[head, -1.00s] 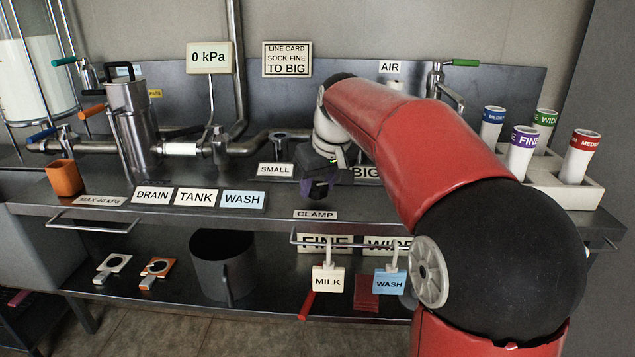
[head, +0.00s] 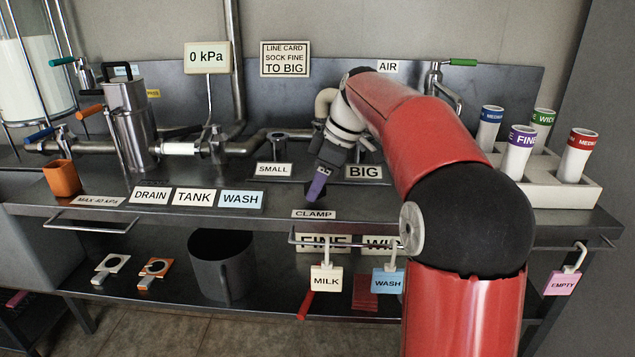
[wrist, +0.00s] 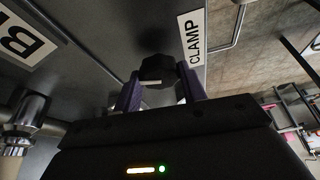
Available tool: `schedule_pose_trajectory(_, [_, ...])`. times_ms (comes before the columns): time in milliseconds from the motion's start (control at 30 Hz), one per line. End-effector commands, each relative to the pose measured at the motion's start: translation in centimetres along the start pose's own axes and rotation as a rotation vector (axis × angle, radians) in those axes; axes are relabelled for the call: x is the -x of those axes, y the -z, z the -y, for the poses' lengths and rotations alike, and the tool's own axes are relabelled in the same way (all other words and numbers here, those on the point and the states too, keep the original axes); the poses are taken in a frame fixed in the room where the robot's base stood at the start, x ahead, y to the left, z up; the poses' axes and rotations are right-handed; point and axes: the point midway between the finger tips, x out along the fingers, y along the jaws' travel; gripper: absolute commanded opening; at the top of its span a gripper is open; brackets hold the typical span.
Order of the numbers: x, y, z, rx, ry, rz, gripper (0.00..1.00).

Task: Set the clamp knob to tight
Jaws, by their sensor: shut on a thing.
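The clamp knob (wrist: 158,68) is a dark, faceted knob with a pale mark on its edge, in the wrist view beside the white CLAMP label (wrist: 192,38). My gripper (wrist: 162,92) has its two purple fingers on either side of the knob and is shut on it. In the head view my gripper (head: 316,188) points down at the bench's front edge, just above the CLAMP label (head: 314,214); there the knob is mostly hidden by the fingers. I cannot read any tight or loose marking.
SMALL (head: 274,170) and BIG (head: 363,172) labels stand behind my gripper. DRAIN, TANK and WASH (head: 241,198) cards stand to the left. A rail (head: 300,240) with hanging MILK and WASH tags runs below the edge. A white rack (head: 545,185) of sock tubes stands at right.

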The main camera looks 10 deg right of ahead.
Motion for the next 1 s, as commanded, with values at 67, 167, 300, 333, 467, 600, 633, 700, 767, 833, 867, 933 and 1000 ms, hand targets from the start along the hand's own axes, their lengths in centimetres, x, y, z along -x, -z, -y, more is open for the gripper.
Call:
schedule_pose_trajectory(67, [0.03, -0.04, -0.1, 0.037, 0.015, 0.001, 0.18])
schedule_pose_trajectory(167, [-0.02, -0.04, -0.11, 0.079, 0.033, 0.001, 0.18])
schedule_pose_trajectory(300, [0.02, 0.0, -0.11, 0.119, 0.047, 0.001, 0.18])
schedule_pose_trajectory(333, [0.02, 0.01, -0.11, 0.124, 0.049, 0.001, 0.18])
schedule_pose_trajectory(467, [0.01, 0.0, -0.1, 0.139, 0.057, 0.001, 0.18])
schedule_pose_trajectory(600, [0.0, -0.01, -0.09, 0.145, 0.059, 0.002, 0.18])
schedule_pose_trajectory(633, [0.01, -0.02, -0.09, 0.145, 0.059, 0.002, 0.18])
schedule_pose_trajectory(700, [0.0, -0.02, -0.09, 0.144, 0.059, 0.002, 0.18])
schedule_pose_trajectory(767, [0.0, -0.03, -0.1, 0.144, 0.059, 0.002, 0.18])
schedule_pose_trajectory(833, [0.0, -0.03, -0.1, 0.144, 0.059, 0.002, 0.18])
schedule_pose_trajectory(867, [0.0, -0.03, -0.1, 0.144, 0.059, 0.002, 0.18])
schedule_pose_trajectory(933, [0.0, -0.03, -0.1, 0.143, 0.059, 0.002, 0.49])
schedule_pose_trajectory(1000, [0.0, -0.03, -0.1, 0.143, 0.059, 0.002, 0.58])
